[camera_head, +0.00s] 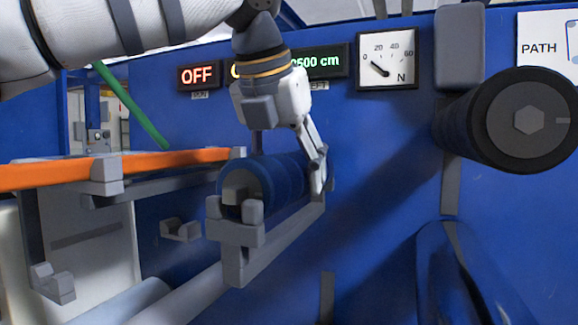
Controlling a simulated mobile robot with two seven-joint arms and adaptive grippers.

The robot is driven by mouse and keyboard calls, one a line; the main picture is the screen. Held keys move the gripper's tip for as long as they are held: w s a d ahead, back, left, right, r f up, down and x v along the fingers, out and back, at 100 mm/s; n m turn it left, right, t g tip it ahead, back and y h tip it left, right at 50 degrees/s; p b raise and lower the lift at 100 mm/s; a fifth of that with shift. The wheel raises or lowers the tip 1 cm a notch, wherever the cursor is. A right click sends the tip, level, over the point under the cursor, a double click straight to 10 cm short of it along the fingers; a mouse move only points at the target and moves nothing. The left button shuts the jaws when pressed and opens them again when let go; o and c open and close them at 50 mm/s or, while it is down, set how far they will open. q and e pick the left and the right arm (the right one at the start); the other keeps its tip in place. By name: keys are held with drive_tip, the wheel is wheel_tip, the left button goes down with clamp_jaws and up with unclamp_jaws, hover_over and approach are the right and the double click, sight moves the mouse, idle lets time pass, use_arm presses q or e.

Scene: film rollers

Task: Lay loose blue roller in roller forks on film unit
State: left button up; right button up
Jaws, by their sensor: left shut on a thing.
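The blue roller (285,176) is at the centre, its length running away from me, with a pale grey shaft end facing me. My left gripper (288,166) reaches down from above and is shut around it, one finger on each side. The near roller fork (237,234) is a grey U-shaped cradle on a bar of the blue film unit (380,235). The shaft end is over this fork, between its prongs; I cannot tell whether it rests on the bottom. The far fork is mostly hidden behind the roller and finger. My right gripper is not in view.
A large black roller (522,118) juts out at the right. An orange film strip (110,168) runs in from the left past grey brackets. A green rod (132,108) slants behind it. Displays and a dial gauge (387,59) are on the panel behind my gripper.

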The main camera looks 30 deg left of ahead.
use_arm(q)
drive_tip(key=shift+f, duration=0.3)
drive_tip(key=shift+f, duration=0.2)
drive_tip(key=o, duration=1.8)
drive_tip(key=shift+c, duration=0.2)
drive_tip(key=shift+f, duration=0.1)
